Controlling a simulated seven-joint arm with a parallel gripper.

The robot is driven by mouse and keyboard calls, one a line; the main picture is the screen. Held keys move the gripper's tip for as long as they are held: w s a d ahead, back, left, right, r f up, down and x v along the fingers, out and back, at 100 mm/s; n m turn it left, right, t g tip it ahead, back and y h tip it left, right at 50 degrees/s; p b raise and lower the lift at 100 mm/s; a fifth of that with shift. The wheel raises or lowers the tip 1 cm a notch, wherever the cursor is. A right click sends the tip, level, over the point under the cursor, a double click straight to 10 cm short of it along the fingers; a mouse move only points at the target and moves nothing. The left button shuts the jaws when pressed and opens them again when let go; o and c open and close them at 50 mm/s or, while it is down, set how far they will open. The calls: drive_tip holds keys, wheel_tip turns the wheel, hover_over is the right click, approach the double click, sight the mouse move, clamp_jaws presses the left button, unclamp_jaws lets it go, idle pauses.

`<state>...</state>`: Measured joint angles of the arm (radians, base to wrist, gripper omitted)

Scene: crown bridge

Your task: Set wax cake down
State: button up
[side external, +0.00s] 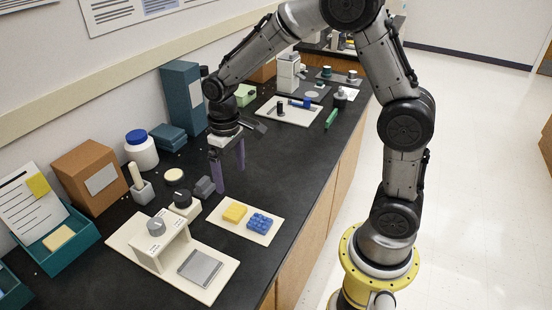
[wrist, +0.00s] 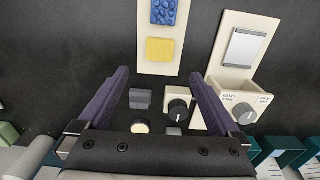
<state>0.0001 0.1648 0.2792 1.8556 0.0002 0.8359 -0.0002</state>
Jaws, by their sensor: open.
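The pale yellow round cake (side external: 174,175), which I take to be the wax cake, sits in a dark rim on the black bench. It also shows in the wrist view (wrist: 140,128), low in the picture and partly cut off by my gripper's body. My gripper (side external: 229,180) has two purple fingers, spread apart with nothing between them. It hangs above the bench, to the right of the cake in the side view. In the wrist view, a grey block (wrist: 141,99) and a box with a black knob (wrist: 178,105) show below, between the fingers.
A cream board holds a yellow block (side external: 235,212) and a blue studded block (side external: 260,223). A cream stand with a grey knob (side external: 157,227) and a grey plate (side external: 200,268) are at the front. A white jar (side external: 141,152) and brown box (side external: 90,176) line the wall. Bare bench lies right of the gripper.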

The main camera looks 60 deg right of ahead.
drive_tip(key=s+r+t, duration=0.2)
drive_tip(key=s+r, duration=0.4)
drive_tip(key=s, duration=0.4)
drive_tip(key=s+r+t, duration=0.3)
drive_tip(key=s+r, duration=0.3)
drive_tip(key=s, duration=0.5)
drive_tip(key=shift+r+t, duration=0.3)
drive_tip(key=shift+r, duration=0.05)
